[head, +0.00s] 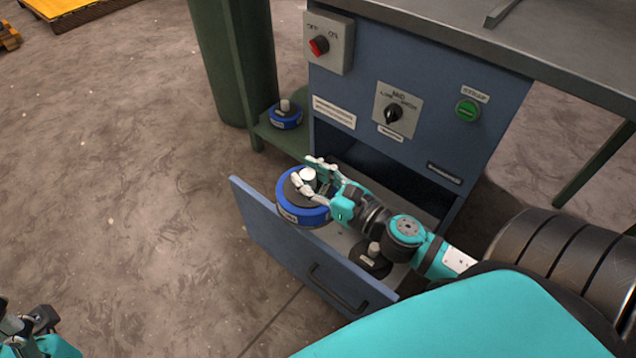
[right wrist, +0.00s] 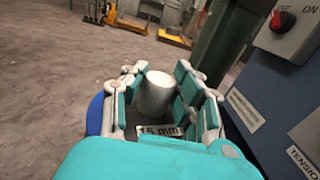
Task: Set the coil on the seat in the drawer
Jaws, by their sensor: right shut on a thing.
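The coil (head: 291,213) is a blue ring with a dark top and a pale grey knob. My right gripper (head: 308,177) is shut on the knob and holds the coil over the left part of the open drawer (head: 265,235). In the right wrist view the knob (right wrist: 156,95) stands between the fingers of the gripper (right wrist: 163,92), with a "15 mm" label below it. A dark round piece with a grey post (head: 368,262), seemingly the seat, lies in the drawer, partly hidden by my arm. My left gripper (head: 30,322) shows at the lower left; its fingers are unclear.
A second blue coil (head: 285,117) sits on a green shelf (head: 262,130) beside a green column (head: 235,60). The blue cabinet front (head: 350,75) has a red switch (head: 319,45), a black selector (head: 393,114) and a green button (head: 467,110). The floor left of the drawer is clear.

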